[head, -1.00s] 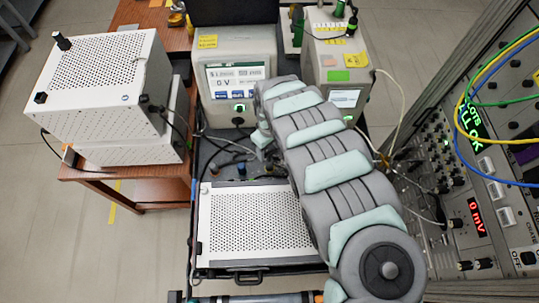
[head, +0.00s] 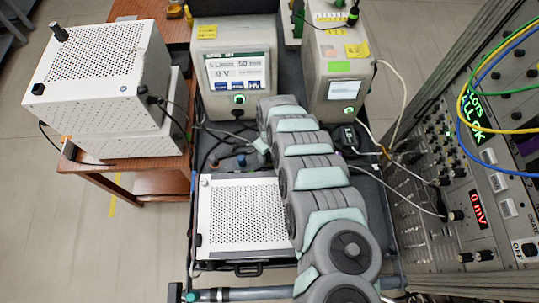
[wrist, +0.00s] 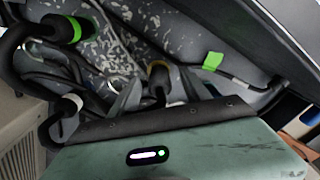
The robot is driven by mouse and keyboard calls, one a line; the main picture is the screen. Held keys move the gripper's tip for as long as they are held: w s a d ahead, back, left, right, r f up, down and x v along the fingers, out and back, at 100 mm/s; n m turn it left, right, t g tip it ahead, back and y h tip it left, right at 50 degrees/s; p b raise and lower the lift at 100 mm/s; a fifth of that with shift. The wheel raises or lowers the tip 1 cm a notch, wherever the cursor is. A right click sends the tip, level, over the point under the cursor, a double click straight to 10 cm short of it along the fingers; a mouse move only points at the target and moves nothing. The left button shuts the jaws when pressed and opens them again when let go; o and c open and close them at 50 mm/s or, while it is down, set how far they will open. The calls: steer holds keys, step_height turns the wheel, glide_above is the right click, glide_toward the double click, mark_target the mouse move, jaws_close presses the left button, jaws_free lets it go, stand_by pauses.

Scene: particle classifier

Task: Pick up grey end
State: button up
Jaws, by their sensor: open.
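In the wrist view, several dark cable ends lie on a speckled grey surface. One has a green band (wrist: 75,28), one has a whitish-grey band (wrist: 72,103), and one has a tan ring (wrist: 158,72). I cannot tell for sure which is the grey end. My gripper (wrist: 160,88) is open, with its grey fingertips on either side of the tan-ringed one. I see no contact. In the head view my arm hides most of this spot, and the fingertips cannot be made out.
An instrument with a lit screen (head: 238,70) stands behind the cables, a second one (head: 340,88) to its right. A white perforated box (head: 240,215) lies in front. A rack with cables (head: 490,180) is at right. Loose cables clutter the tray.

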steer(key=shift+f, duration=0.45)
jaws_close()
stand_by(0.4)
